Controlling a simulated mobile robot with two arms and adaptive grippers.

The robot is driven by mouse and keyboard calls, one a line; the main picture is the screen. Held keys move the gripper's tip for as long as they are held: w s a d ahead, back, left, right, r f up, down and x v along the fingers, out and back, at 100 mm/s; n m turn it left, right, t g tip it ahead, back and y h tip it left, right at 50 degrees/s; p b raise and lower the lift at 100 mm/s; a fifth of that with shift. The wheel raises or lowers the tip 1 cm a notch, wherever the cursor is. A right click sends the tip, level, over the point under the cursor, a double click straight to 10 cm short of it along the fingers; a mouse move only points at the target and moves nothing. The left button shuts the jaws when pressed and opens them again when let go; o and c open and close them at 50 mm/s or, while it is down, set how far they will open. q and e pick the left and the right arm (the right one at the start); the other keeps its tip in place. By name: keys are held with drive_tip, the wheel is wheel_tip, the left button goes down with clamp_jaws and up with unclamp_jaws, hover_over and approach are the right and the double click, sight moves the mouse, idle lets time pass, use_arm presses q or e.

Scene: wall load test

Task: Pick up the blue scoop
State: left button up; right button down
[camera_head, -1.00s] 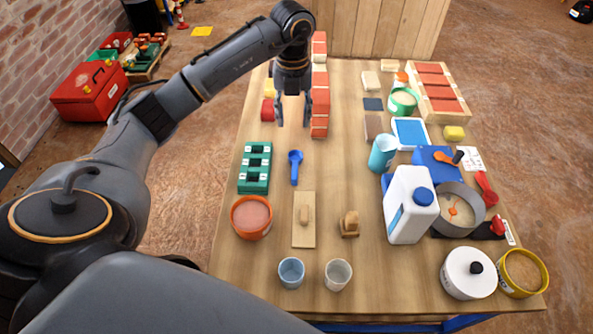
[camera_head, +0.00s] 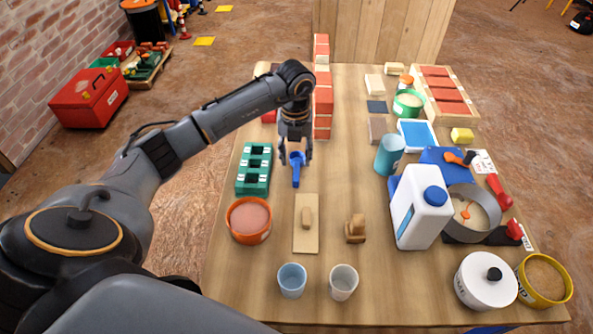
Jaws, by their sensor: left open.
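The blue scoop (camera_head: 296,176) lies on the wooden table, its handle toward me and its bowl end at the far side. My left gripper (camera_head: 295,158) is open, pointing down right at the scoop's bowl end. Its fingers appear on either side of the bowl and partly hide it. Whether they touch the scoop I cannot tell. My right gripper is not in view.
A green block tray (camera_head: 254,170) lies close on the left. Red bricks (camera_head: 322,105) stand behind the gripper. A wooden float (camera_head: 306,238) and an orange tub (camera_head: 248,219) lie nearer. A white jug (camera_head: 419,212) stands to the right. The table between scoop and jug is mostly clear.

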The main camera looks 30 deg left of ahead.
sight(296, 169)
use_arm(q)
wheel_tip(296, 169, down, 5)
drive_tip(key=shift+d+r, duration=0.1)
drive_tip(key=shift+r, duration=0.05)
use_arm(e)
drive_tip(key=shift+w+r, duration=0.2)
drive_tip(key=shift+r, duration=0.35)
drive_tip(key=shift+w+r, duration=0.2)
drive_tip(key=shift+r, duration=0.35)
use_arm(q)
drive_tip(key=shift+c, duration=0.3)
clamp_jaws()
drive_tip(key=shift+r, duration=0.15)
